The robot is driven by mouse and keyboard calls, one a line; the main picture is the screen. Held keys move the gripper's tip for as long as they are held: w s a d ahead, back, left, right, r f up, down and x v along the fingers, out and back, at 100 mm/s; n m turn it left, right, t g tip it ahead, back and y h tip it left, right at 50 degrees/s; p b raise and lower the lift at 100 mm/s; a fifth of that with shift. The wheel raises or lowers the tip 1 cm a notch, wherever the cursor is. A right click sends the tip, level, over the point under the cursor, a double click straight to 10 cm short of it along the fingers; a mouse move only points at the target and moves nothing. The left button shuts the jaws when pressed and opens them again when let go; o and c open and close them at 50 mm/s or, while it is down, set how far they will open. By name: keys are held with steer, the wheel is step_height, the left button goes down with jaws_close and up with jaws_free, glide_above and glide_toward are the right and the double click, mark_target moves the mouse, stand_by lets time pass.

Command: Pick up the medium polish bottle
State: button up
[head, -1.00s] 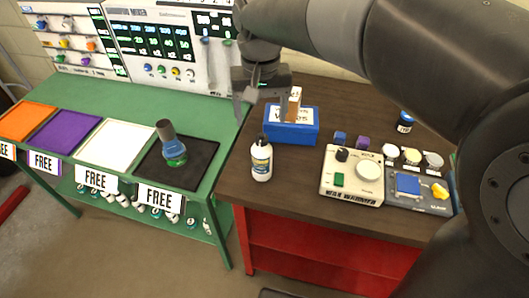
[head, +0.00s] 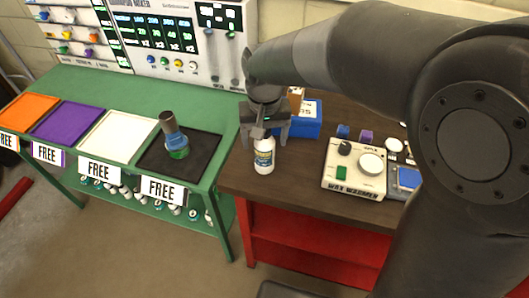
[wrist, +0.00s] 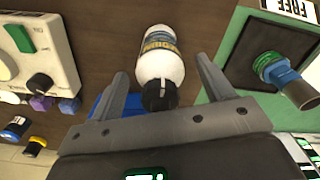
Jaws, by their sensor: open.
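A white bottle (head: 264,159) with a black cap and a blue and yellow label stands upright near the left end of the dark wooden bench top. In the wrist view the bottle (wrist: 160,62) shows between the open fingers (wrist: 163,72), with a gap on both sides. The fingers hide part of the cap in the head view.
A blue box (head: 307,122) stands close behind the bottle. A wax warmer (head: 353,168) is to its right. White, purple and orange trays are empty.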

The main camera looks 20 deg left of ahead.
jaws_close()
stand_by(0.8)
steer(key=shift+r, duration=0.1)
